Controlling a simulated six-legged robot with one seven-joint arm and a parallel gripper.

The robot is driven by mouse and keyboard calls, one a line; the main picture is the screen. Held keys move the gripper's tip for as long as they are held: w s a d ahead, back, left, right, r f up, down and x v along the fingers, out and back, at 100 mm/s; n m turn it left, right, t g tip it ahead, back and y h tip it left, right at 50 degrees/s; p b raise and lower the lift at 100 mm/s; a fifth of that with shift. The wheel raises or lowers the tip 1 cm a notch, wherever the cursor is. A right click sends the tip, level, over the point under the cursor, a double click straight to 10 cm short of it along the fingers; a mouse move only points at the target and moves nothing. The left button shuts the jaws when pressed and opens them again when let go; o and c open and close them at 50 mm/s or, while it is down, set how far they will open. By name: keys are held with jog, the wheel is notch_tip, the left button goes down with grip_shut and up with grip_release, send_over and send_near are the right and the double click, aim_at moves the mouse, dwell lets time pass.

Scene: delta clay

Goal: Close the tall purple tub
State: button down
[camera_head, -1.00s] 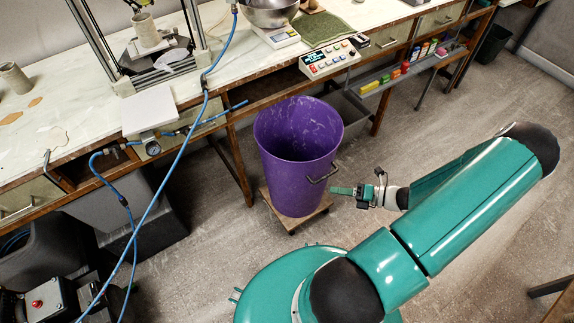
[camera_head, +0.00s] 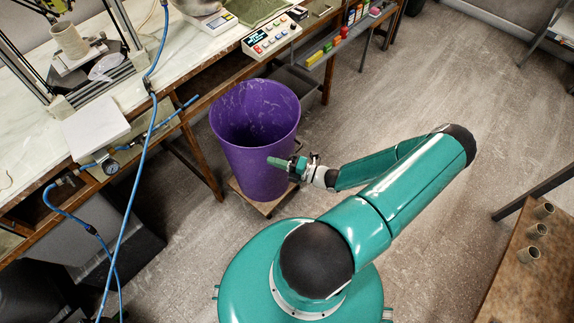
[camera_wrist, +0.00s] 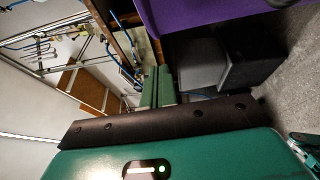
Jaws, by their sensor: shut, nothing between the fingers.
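The tall purple tub (camera_head: 258,172) stands upright on a low wooden dolly (camera_head: 262,207) in front of the bench. Its top is open and I look into its dark interior; no lid shows on it. My gripper (camera_head: 275,161) is shut and empty. In the head view it overlaps the tub's right side, below the rim; whether it touches the wall I cannot tell. A handle on that side is mostly hidden behind my gripper. In the wrist view the purple tub (camera_wrist: 210,12) fills the upper right, beyond my shut fingers (camera_wrist: 157,72).
The bench (camera_head: 190,75) runs behind the tub, with a keypad box (camera_head: 271,36) near its edge. A blue hose (camera_head: 140,180) hangs at the left. A brown table (camera_head: 525,280) with small cylinders stands at right. Floor right of the tub is clear.

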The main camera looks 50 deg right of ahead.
aim_at(252, 147)
jog(key=w, duration=0.5)
jog(key=shift+d+r, duration=0.2)
jog(key=shift+d, duration=0.15)
jog(key=shift+w, duration=0.15)
